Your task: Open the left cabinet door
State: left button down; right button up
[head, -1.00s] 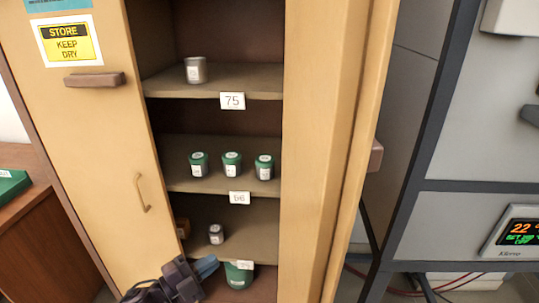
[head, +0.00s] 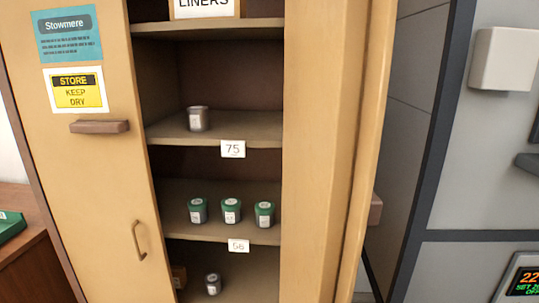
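The left cabinet door (head: 100,190) is a tan panel at the left of the head view. It appears closed over the left part of the cabinet. It has a brown block handle (head: 99,127) near the top, under the signs, and a thin curved metal handle (head: 139,241) lower down near its right edge. The right cabinet door (head: 335,150) stands swung open, seen steeply from the side. Neither of my grippers is in view.
Open shelves show a grey cup (head: 196,119) above several green-topped jars (head: 231,210) and a small jar (head: 213,283). A grey furnace unit (head: 485,150) stands to the right. A brown side table (head: 30,270) is at the lower left.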

aim_at(67, 62)
jog(key=l+u, duration=0.15)
jog(key=l, duration=0.3)
jog(key=k+l+u, duration=0.2)
jog(key=l, duration=0.25)
jog(key=k+j, duration=0.1)
jog(key=j, duration=0.6)
jog(key=k+j, duration=0.15)
jog(key=j, duration=1.1)
jog(key=i+j, duration=0.1)
jog(key=j, duration=0.2)
jog(key=i+j, duration=0.1)
jog(key=j, duration=0.15)
jog(key=i+j, duration=0.1)
jog(key=j, duration=0.2)
jog(key=i+j, duration=0.55)
jog(key=j, duration=0.25)
